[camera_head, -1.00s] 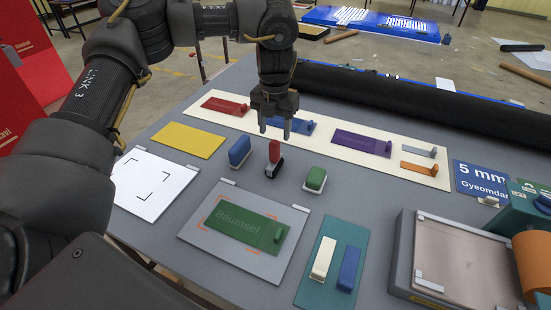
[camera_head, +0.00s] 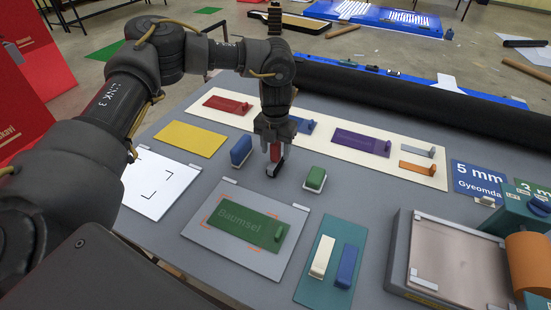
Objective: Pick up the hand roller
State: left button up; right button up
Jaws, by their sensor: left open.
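A small upright tool with a red handle and a dark base, which looks like the hand roller (camera_head: 275,156), stands on the grey table (camera_head: 150,237). My left gripper (camera_head: 274,150) points down right over it, with its open fingers at the sides of the red handle. The fingers hide part of the handle, and I cannot tell whether they touch it. My right gripper is not in view.
A blue block (camera_head: 241,150) stands close left of the roller and a green block (camera_head: 315,179) close right. A grey board with a green Baumsel plate (camera_head: 240,222) lies in front. A cream strip with coloured plates (camera_head: 330,150) lies behind. A long black roll (camera_head: 420,100) lines the back.

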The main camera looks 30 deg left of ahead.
pick_arm(q)
jog(key=shift+c, duration=0.4)
jog(key=c, duration=1.1)
jog(key=shift+o, duration=0.2)
jog(key=shift+r, duration=0.1)
jog(key=shift+r, duration=0.6)
jog(key=s+d+r+b, duration=0.5)
jog(key=s+d+r, duration=0.4)
jog(key=s+r, duration=0.1)
jog(key=shift+s+r, duration=0.3)
jog(key=shift+r, duration=0.5)
jog(key=shift+d, duration=0.1)
